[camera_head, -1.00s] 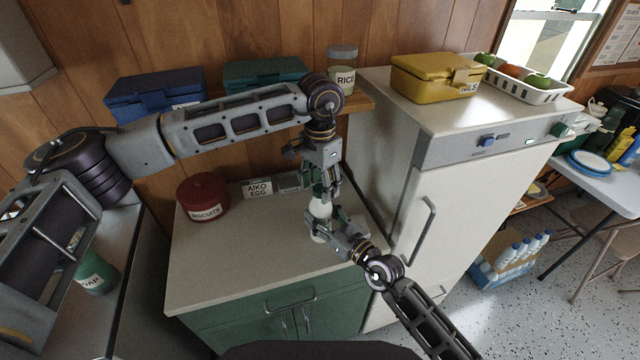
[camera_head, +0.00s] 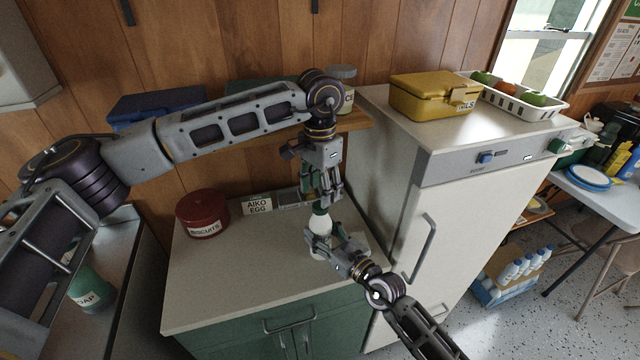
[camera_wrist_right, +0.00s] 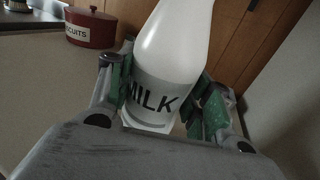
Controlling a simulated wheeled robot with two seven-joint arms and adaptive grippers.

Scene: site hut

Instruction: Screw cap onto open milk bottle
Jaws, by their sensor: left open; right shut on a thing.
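The white milk bottle (camera_head: 321,224) stands upright on the counter top (camera_head: 225,278). Its MILK label shows in the right wrist view, where the bottle (camera_wrist_right: 176,45) runs out of the top of the frame. My right gripper (camera_head: 320,242) is shut around the bottle's body, with green pads on both sides. A small dark green piece, apparently the cap (camera_head: 320,208), sits at the bottle's top. How tightly it sits cannot be seen. My left gripper (camera_head: 325,190) is open, pointing down directly above the bottle, its fingers close to the green piece.
A red biscuits tin (camera_head: 203,214) and an AIKO EGG label (camera_head: 257,204) are at the counter's back. The white fridge (camera_head: 465,215) stands close on the right, bearing a yellow box (camera_head: 433,95). The counter's front left is clear.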

